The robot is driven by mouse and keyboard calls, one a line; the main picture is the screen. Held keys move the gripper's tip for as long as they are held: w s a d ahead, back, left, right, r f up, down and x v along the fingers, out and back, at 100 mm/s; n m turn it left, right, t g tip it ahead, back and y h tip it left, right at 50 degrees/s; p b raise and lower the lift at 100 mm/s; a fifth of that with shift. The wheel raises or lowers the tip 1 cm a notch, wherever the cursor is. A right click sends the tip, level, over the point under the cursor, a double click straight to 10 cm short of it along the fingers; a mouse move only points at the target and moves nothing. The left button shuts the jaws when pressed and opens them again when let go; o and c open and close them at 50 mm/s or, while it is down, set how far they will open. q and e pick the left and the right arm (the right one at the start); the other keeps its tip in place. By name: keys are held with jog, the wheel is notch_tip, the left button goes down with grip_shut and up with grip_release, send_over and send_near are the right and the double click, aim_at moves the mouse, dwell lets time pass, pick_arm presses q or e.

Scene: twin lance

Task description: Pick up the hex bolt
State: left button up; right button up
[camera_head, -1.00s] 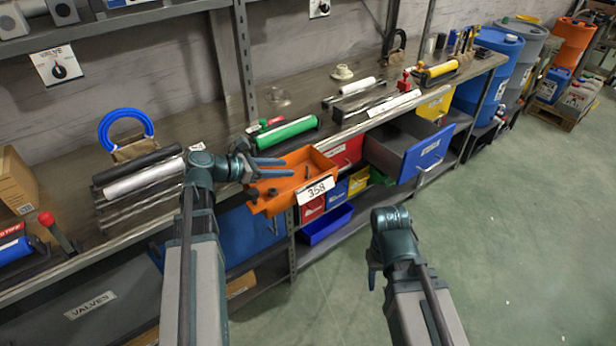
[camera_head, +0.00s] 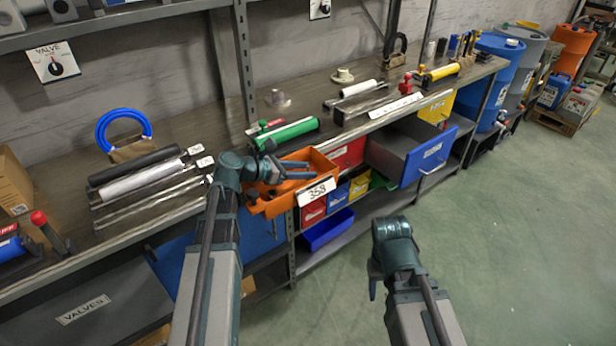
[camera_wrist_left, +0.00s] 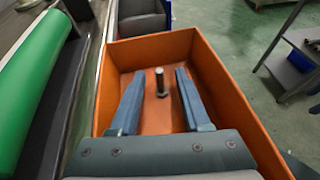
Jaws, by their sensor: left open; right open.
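The hex bolt (camera_wrist_left: 159,80) is a dark metal bolt in the orange bin in the left wrist view. It appears to stand upright on its head on the bin floor. My left gripper (camera_wrist_left: 158,73) is open, with one blue-grey finger on each side of the bolt and a gap to both. In the head view my left gripper (camera_head: 312,169) is over the orange bin (camera_head: 268,208), which carries a 358 label; I cannot make out the bolt there. My right gripper (camera_head: 373,284) is open and empty, low in front of the shelving, its fingers mostly hidden.
A green roll (camera_head: 286,133) lies on the bench behind the bin. An open grey drawer with a blue front (camera_head: 428,155) juts out to the right. Bin walls stand close around my left fingers. The green floor at the right is free near my right arm.

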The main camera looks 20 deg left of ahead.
pick_arm(q)
grip_shut()
jog(key=shift+r, duration=0.2)
dwell(0.3)
notch_tip(320, 180, up, 10)
jog(key=p, duration=1)
